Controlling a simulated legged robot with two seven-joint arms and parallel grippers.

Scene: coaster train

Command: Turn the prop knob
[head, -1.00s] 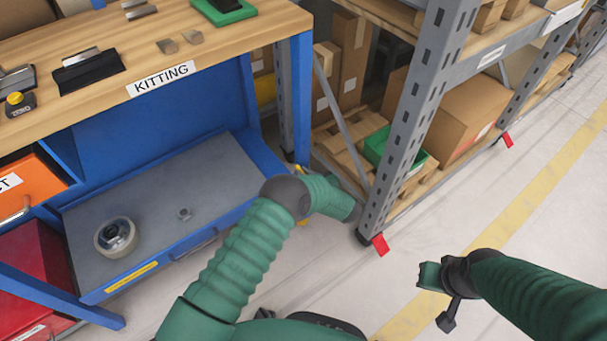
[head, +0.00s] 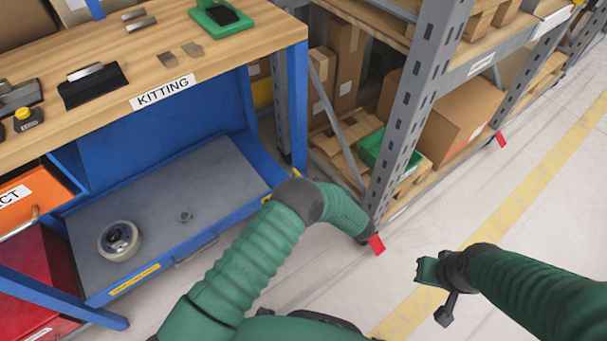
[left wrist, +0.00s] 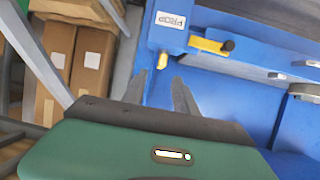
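The prop knob (left wrist: 228,45) is a small black knob on the end of a yellow lever (left wrist: 207,45). The lever is on the blue bench frame, beside a white PROP label (left wrist: 170,27), in the left wrist view. My left gripper (left wrist: 162,78) is open and empty, its two grey fingers pointing toward the blue frame. The knob lies ahead and to the right of the fingertips, apart from them. In the head view my left arm hides its own gripper. My right gripper (head: 430,271) hangs over the floor at right; its finger opening cannot be made out.
The wooden KITTING bench top (head: 225,65) stands above a grey lower shelf (head: 160,215) holding a wheel-like roll (head: 119,240). A grey rack (head: 405,120) with cardboard boxes stands right of the bench. The floor (head: 480,225) at right is clear.

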